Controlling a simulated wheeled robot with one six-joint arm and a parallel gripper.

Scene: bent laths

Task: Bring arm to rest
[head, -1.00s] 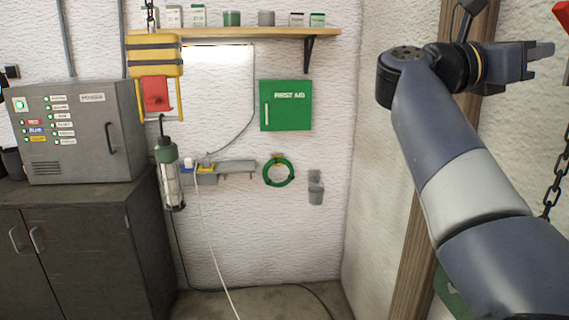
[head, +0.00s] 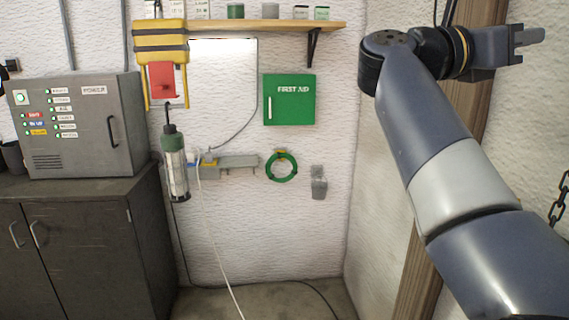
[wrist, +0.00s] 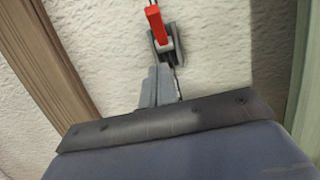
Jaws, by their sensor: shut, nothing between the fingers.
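My gripper (head: 532,36) is at the upper right of the head view, at the end of my raised, bent arm. It points right, towards the light wall. Its fingers are together with nothing between them. In the wrist view the closed fingers (wrist: 161,84) stick out past a dark plate, in front of the rough white wall. A red lever (wrist: 154,24) on a grey bracket shows just beyond the fingertips there; I cannot tell the gap.
A wooden post (head: 420,265) stands behind my arm, and a chain (head: 559,200) hangs at the right edge. A green first aid box (head: 289,99), shelf (head: 255,27), hanging lamp (head: 175,170) and grey cabinet (head: 80,125) are farther left. Floor shows at the bottom middle.

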